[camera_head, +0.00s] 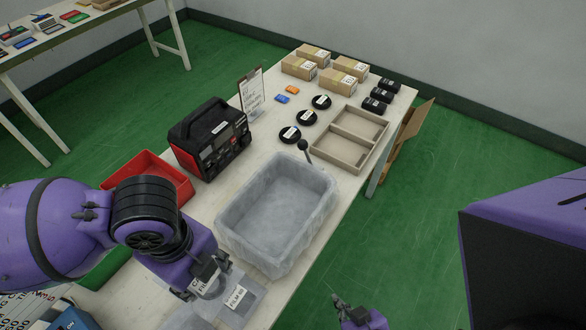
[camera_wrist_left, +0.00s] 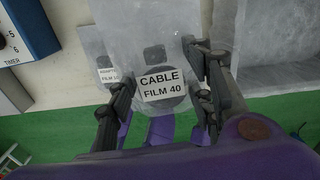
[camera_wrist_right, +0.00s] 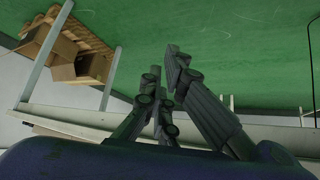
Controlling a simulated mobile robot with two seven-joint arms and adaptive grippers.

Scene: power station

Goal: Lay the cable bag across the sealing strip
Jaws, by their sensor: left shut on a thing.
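The cable bag is clear film with a white label reading CABLE FILM 40 (camera_wrist_left: 162,85). My left gripper (camera_head: 197,288) is shut on this bag at the table's near end, fingers on either side of the label in the left wrist view. In the head view the gripper partly hides the bag (camera_head: 206,272). A blue device with a TIMER dial (camera_head: 68,318) is cut off at the bottom left; it also shows in the left wrist view (camera_wrist_left: 27,32). I cannot make out a sealing strip. My right gripper (camera_head: 341,304) is shut and empty, off the table's right side.
An adapter film bag (camera_head: 237,297) lies beside the cable bag. A grey bin (camera_head: 322,215), red tray (camera_head: 145,165) and black-and-red machine (camera_head: 208,140) stand further up the table. Beyond are a divided tray (camera_head: 350,138), black discs and cardboard boxes.

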